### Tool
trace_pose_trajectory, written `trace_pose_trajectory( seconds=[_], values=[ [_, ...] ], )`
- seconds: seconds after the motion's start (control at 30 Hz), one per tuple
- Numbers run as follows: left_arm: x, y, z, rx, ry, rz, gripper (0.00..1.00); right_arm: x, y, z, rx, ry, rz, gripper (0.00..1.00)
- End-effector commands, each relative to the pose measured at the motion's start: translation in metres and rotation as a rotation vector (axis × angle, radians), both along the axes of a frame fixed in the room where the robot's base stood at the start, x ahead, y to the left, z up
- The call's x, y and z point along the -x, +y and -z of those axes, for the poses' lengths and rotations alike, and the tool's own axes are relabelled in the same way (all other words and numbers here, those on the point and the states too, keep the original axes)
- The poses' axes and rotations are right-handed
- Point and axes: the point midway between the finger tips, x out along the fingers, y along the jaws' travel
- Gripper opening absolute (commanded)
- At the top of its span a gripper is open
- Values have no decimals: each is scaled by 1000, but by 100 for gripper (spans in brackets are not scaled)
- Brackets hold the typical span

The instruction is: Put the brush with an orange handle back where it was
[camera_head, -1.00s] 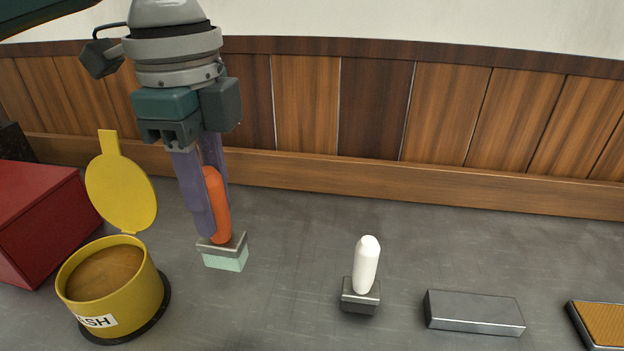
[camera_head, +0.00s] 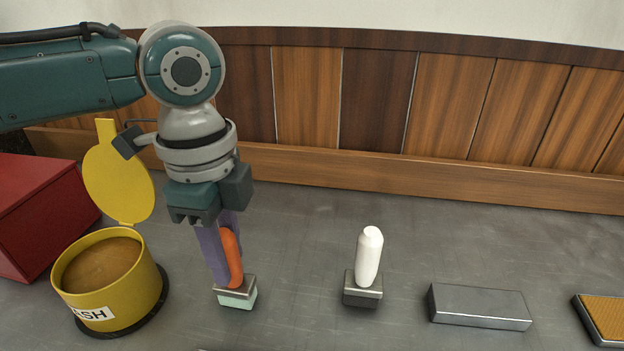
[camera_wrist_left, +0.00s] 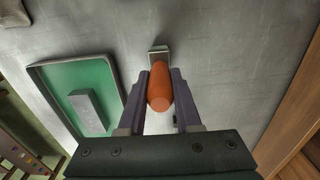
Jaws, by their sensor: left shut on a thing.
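The brush with an orange handle (camera_head: 233,262) is upright, with a metal collar and a pale green bottom block. My left gripper (camera_head: 226,268) points down with its purple fingers shut on the orange handle. The brush is right of the yellow pot; I cannot tell whether its bottom touches the table. In the left wrist view the orange handle (camera_wrist_left: 160,88) is between both fingers, and the collar shows beyond it. My right gripper is not in view.
A yellow pot (camera_head: 155,292) with its lid raised stands left, beside a red box (camera_head: 40,215). The left wrist view shows a green tray (camera_wrist_left: 62,75) holding a grey block.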

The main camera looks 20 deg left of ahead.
Motion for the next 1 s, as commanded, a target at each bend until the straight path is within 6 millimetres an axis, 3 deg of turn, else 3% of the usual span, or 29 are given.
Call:
trace_pose_trajectory(
  seconds=[0.03,0.27,0.57,0.67,1.0],
  values=[
    [0,0,1,0,0,0,36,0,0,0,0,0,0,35],
    [0,0,0,0,1,0,62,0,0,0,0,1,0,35],
    [0,0,-3,0,0,0,63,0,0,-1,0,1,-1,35],
    [-1,0,-14,0,-2,0,63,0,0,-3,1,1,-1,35],
    [-1,1,-89,0,-4,0,63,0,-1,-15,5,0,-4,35]
  ],
)
